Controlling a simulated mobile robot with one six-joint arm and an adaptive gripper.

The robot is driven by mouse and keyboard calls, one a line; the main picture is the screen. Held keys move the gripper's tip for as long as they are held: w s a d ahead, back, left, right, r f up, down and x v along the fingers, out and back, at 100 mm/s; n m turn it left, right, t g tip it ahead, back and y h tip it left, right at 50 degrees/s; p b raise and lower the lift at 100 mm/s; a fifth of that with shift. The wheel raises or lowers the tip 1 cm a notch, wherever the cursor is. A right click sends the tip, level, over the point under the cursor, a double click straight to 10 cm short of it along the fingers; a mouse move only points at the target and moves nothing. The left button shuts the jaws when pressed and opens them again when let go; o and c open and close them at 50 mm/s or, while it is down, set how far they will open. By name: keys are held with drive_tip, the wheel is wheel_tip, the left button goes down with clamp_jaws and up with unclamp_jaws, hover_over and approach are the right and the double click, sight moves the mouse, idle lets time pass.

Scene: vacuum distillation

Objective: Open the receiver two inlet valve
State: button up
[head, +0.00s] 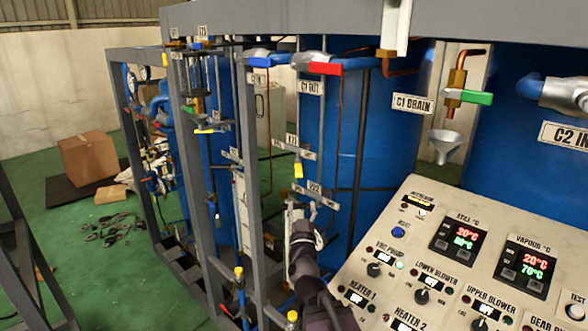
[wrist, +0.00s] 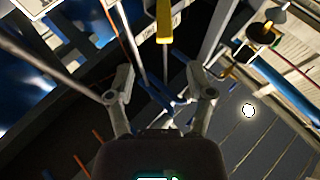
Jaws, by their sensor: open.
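No label reading receiver two inlet is legible, so I cannot tell which valve it is. A yellow valve handle (head: 298,169) hangs down on the pipework in the middle of the head view, with small tags around it. A yellow handle (wrist: 163,20) also shows at the top of the wrist view, beyond and between my fingertips. My gripper (head: 299,208) is just below the yellow handle in the head view, pointing up and away. In the wrist view my gripper (wrist: 160,82) has its two fingers spread wide, with nothing between them; the handle is apart from them.
Grey frame posts (head: 253,190) stand left of my gripper. A control panel (head: 455,270) is close on the right. A red handle (head: 325,69) marked C1 OUT and a green handle (head: 469,97) are higher up. Blue vessels (head: 395,140) stand behind. A cardboard box (head: 88,158) lies far left.

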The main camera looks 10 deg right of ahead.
sight(299, 168)
drive_tip(key=shift+w+a, duration=0.1)
drive_tip(key=shift+a, duration=0.1)
drive_tip(key=p+x, duration=0.5)
drive_tip(key=x, duration=0.8)
drive_tip(key=shift+w+r, duration=0.15)
drive_tip(key=shift+w, duration=0.1)
clamp_jaws()
